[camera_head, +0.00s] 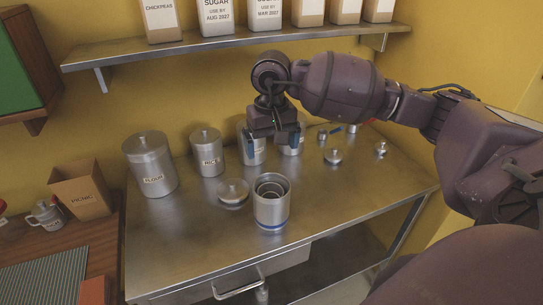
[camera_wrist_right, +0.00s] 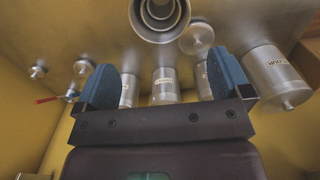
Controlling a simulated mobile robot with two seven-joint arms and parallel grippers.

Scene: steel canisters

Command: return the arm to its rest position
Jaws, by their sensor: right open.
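My right arm reaches in from the right in the head view. Its gripper (camera_head: 273,148) hangs above the steel table (camera_head: 330,205), with blue fingers apart and nothing between them. In the right wrist view the gripper (camera_wrist_right: 163,80) is also open and empty. An open steel canister (camera_head: 271,210) with a blue band stands in front of and below it, apart from the fingers, with round rims nested inside. It shows in the right wrist view (camera_wrist_right: 160,36) at the top. My left gripper is not in view.
A lid (camera_head: 232,191) lies beside the open canister. Lidded flour (camera_head: 149,166) and rice (camera_head: 207,155) canisters stand left; more canisters stand behind the gripper. Small lids (camera_head: 333,156) lie at right. A shelf (camera_head: 235,43) with bags runs above. The table's front right is clear.

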